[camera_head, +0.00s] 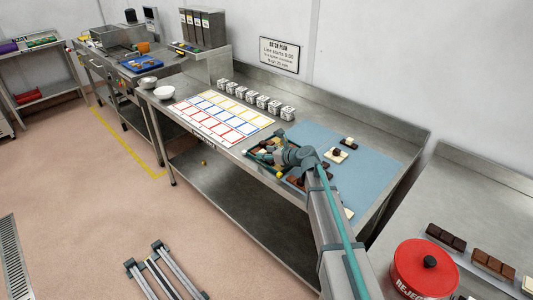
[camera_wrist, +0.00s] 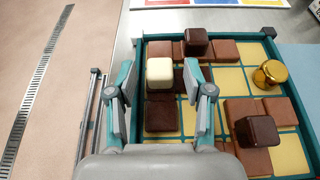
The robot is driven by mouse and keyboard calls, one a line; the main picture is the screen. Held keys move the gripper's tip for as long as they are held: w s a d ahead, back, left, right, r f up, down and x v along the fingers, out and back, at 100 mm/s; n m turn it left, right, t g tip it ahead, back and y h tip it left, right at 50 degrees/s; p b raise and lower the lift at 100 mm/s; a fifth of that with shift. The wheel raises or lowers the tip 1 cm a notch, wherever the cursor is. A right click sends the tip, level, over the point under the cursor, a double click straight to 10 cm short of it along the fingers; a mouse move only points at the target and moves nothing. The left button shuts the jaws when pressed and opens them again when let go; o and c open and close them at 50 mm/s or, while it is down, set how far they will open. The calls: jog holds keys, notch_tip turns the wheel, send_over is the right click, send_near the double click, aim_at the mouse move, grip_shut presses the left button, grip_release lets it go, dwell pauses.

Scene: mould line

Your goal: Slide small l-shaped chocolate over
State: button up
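In the wrist view, a teal-framed tray (camera_wrist: 215,33) holds flat brown chocolate pieces on a pale yellow grid. A cream cube knob (camera_wrist: 160,73) stands on a dark brown piece (camera_wrist: 162,116) at the left. Milk-brown pieces (camera_wrist: 228,50) with a dark cube knob (camera_wrist: 196,40) lie along the far side. Another milk-brown group (camera_wrist: 240,109) with a dark knob (camera_wrist: 257,130) lies at the near right. I cannot tell which is the small L-shaped one. My gripper (camera_wrist: 158,77) is open, its fingers either side of the cream knob, with gaps visible. My arm hides much of the tray in the head view.
A gold round knob (camera_wrist: 268,73) stands at the tray's right side. Loose chocolates (camera_head: 337,155) lie on the blue mat (camera_head: 372,163). A coloured grid sheet (camera_head: 222,115) and small white boxes (camera_head: 255,98) are left of it. A red reject bin (camera_head: 412,272) stands on the right bench.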

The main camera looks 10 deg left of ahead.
jog(key=shift+d, duration=0.1)
jog(key=v, duration=1.2)
jog(key=shift+r, duration=0.1)
